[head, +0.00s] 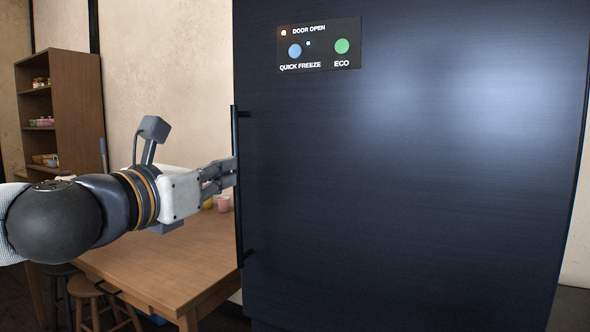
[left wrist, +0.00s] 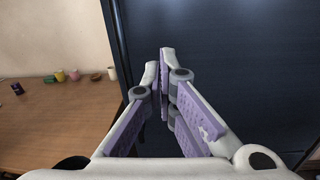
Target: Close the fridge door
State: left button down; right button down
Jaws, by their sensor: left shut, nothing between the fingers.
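The dark fridge door (head: 410,200) fills the right of the head view and also stands behind the fingers in the left wrist view (left wrist: 240,60). Its panel (head: 318,46) has a small lit dot beside the words DOOR OPEN. The fridge's inside is not visible. A thin vertical black handle (head: 238,190) runs along the door's left edge. My left gripper (head: 230,178) reaches in from the left, with its fingertips at the handle and door edge; I cannot tell if they touch. In the left wrist view its fingers (left wrist: 164,62) are together and empty. My right gripper is not in view.
A wooden table (head: 165,265) with small coloured cups (head: 223,203) stands behind my left arm. Stools (head: 85,290) are at its near side. A wooden shelf (head: 75,100) with small items is against the clay wall at the far left.

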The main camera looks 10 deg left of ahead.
aim_at(274, 160)
pick_arm(q)
jog(key=shift+n, duration=0.3)
jog(key=x, duration=1.3)
jog(key=shift+w+d+f, duration=0.15)
jog(key=shift+w, duration=0.15)
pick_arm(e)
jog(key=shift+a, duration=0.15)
